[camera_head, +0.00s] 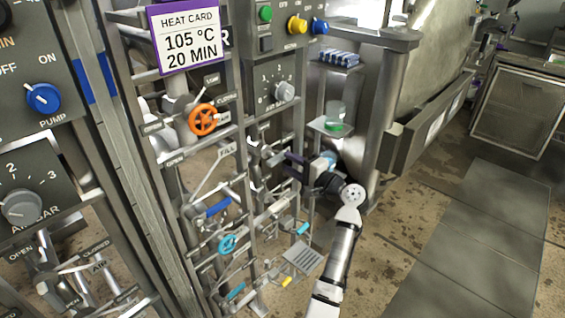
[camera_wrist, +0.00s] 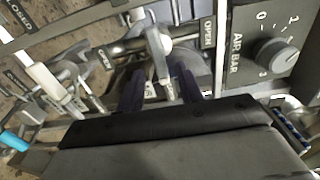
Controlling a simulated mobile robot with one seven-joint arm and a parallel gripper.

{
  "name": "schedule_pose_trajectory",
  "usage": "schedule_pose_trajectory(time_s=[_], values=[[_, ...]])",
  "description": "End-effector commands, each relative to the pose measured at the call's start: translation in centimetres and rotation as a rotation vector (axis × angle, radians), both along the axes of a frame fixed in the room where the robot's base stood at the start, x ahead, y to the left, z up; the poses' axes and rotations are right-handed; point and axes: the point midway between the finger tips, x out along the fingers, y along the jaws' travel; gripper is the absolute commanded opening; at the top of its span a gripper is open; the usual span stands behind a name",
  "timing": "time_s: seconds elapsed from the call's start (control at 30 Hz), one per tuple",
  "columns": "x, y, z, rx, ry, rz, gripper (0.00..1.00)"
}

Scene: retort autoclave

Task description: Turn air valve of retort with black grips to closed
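In the wrist view, a pale metal valve lever (camera_wrist: 157,48) on a pipe stands in front of my gripper (camera_wrist: 162,82). Its lower part reaches between my two dark purple fingers, which are apart, one on each side. I cannot tell whether they touch it. A tag below it is partly hidden between the fingers. OPEN labels show to the right and left of the lever. In the head view, my gripper (camera_head: 292,166) is at the middle of the pipe rack, below the AIR BAR dial (camera_head: 284,90). I cannot make out black grips.
An orange handwheel (camera_head: 203,120) and a blue handwheel (camera_head: 227,244) sit on the rack to the left. A small shelf with a jar (camera_head: 334,114) stands above right of my gripper. A steel vessel (camera_head: 432,60) is at the back right. The floor at right is clear.

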Motion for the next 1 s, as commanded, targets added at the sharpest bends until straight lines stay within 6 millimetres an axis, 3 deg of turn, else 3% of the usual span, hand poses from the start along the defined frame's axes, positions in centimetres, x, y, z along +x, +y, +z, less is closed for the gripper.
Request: schedule_pose_trajectory(time_s=[0.2,0.4,1.0], values=[[-3.1,-4.1,-0.3,0.000,-0.001,-0.003,0.36],[-5.0,-6.4,-0.1,0.000,-0.001,-0.001,0.36],[-5.6,-7.1,0.0,0.000,0.000,0.001,0.36]])
